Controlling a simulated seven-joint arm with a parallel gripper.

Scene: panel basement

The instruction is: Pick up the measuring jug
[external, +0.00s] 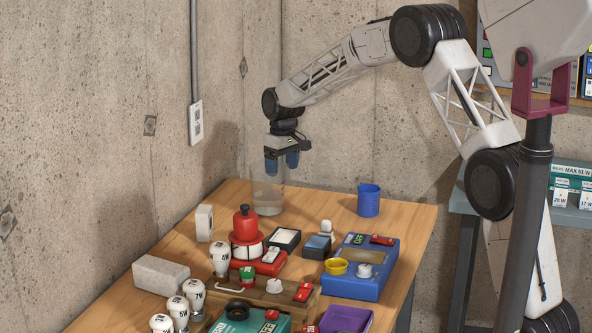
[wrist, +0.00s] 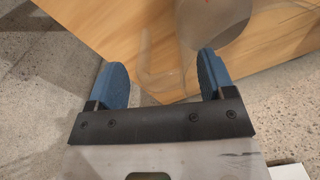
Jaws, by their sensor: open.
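The measuring jug (external: 267,196) is clear and stands upright at the back of the wooden table, near the concrete wall. Its lower part looks faintly grey. My gripper (external: 281,163) points down at the height of the jug's top, and its blue fingers overlap the rim in the external view. In the wrist view my gripper (wrist: 163,70) is open. A faint clear outline, apparently the jug's handle (wrist: 147,70), shows between the fingers. The clear jug body (wrist: 180,40) lies beyond them. I cannot tell whether a finger touches the jug.
A blue cup (external: 369,201) stands to the right of the jug. A red-topped device (external: 245,225), a white block (external: 204,222) and a blue scale-like box (external: 372,270) stand nearer the front. The concrete wall (external: 100,100) is close behind the jug.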

